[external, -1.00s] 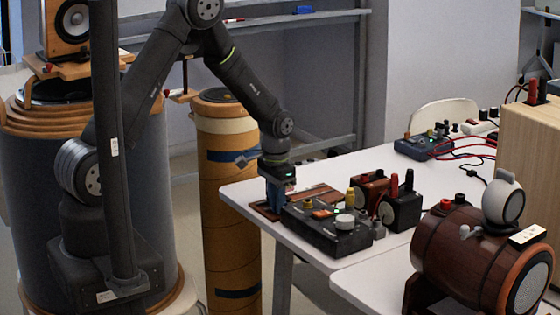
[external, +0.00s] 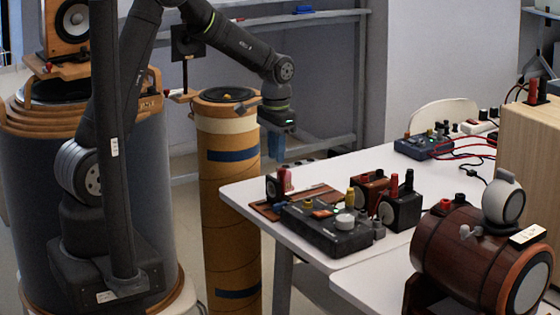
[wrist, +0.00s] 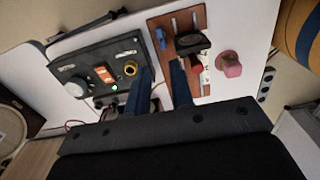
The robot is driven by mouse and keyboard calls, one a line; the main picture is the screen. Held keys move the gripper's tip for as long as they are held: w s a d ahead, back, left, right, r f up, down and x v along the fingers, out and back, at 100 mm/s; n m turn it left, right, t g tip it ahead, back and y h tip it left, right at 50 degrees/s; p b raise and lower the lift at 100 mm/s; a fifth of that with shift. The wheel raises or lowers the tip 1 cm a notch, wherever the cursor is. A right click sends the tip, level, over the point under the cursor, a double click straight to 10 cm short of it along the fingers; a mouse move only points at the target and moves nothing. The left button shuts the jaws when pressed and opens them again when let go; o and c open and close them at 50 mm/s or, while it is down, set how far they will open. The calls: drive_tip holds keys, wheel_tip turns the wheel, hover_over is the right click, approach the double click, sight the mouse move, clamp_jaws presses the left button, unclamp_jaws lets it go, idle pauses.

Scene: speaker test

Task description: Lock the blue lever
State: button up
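The blue lever (wrist: 160,38) is a small blue piece on a brown board (wrist: 162,22) in the wrist view. The board also lies near the left end of the white table in the external view (external: 262,210), where I cannot make out the lever. A black part (wrist: 193,43) and a red knob (wrist: 196,66) are beside the lever on the board. My gripper (external: 276,158) hangs above the table's left end, clear of the board. Its two blue fingers (wrist: 164,75) are apart with nothing seen between them. Whether the lever is locked cannot be told.
A black control box (external: 325,235) with a white knob, a yellow part and an orange switch stands beside the board. A pink knob (wrist: 229,64) is on the board's other side.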

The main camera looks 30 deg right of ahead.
sight(276, 204)
wheel_tip(276, 204, up, 4)
drive_tip(key=shift+f, duration=0.1)
idle(0.7)
wheel_tip(276, 204, down, 18)
drive_tip(key=shift+r, duration=0.25)
idle(0.3)
drive_tip(key=shift+r, duration=0.1)
